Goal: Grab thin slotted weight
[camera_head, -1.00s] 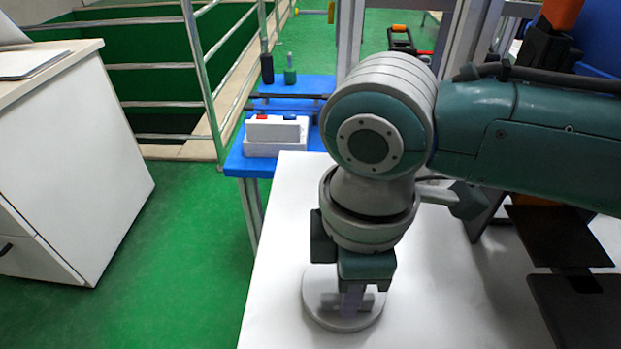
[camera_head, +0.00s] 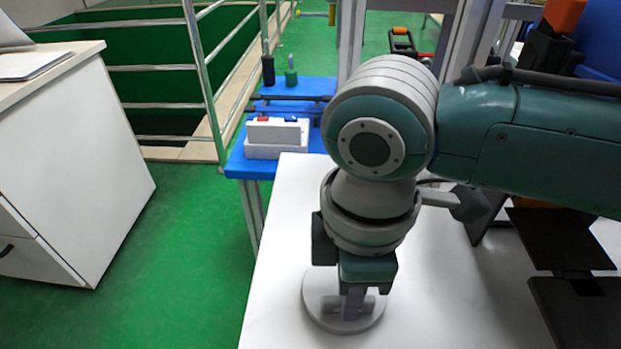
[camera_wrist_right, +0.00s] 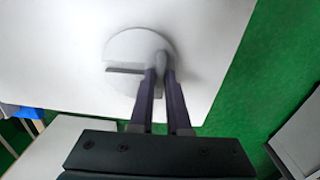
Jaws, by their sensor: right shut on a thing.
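The thin slotted weight (camera_head: 322,318) is a flat, light grey disc on the white table near its front left part. It also shows in the right wrist view as a round pale disc (camera_wrist_right: 130,52) with a slot on one side. My right gripper (camera_head: 352,312) points down over the disc from above. In the right wrist view its two dark fingers (camera_wrist_right: 162,78) are close together on a small raised part near the disc's middle. The fingertips partly hide that part. My left gripper is in neither view.
The white table (camera_head: 275,290) is bare around the disc. A blue table (camera_head: 240,163) behind it holds a white box (camera_head: 277,136) and dark-handled tools. Black plates (camera_head: 560,240) lie to the right. A white cabinet (camera_head: 80,180) stands at left across green floor.

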